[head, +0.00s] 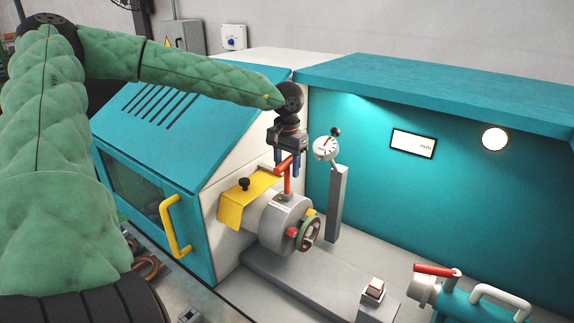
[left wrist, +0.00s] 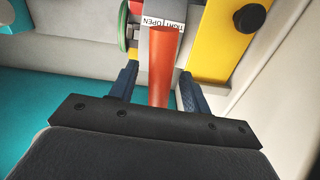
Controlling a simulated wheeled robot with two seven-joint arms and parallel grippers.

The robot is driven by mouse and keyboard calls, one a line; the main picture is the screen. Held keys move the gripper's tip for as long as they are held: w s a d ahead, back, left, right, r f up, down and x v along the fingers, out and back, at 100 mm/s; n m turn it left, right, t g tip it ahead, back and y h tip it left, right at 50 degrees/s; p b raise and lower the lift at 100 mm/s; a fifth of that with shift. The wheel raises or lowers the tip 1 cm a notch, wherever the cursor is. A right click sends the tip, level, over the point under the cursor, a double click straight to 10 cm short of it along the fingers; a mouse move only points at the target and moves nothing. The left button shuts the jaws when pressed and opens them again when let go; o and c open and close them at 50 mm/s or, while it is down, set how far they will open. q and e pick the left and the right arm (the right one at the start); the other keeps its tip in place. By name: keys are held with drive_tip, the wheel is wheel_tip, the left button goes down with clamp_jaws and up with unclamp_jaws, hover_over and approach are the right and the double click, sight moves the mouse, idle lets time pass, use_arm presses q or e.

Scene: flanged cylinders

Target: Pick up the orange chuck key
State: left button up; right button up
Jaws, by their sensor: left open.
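The orange chuck key (head: 287,181) stands upright in the top of the grey chuck (head: 272,222), with its crossbar at the upper end. My left gripper (head: 287,165) is above the chuck, pointing down, with its blue fingers on either side of the key's upper part. In the left wrist view the orange key (left wrist: 163,62) lies between the two open fingers of the left gripper (left wrist: 160,76), with a visible gap to each finger. The key's lower tip is hidden in the chuck. My right gripper is not in view.
A yellow guard (head: 243,203) with a black knob is left of the chuck. A dial gauge (head: 326,148) on a grey post (head: 337,205) stands close to the right of the gripper. A teal tailstock (head: 470,306) with a red lever is at the lower right.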

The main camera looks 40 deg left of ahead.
use_arm(q)
drive_tip(key=shift+f, duration=0.15)
drive_tip(key=shift+c, duration=0.5)
clamp_jaws()
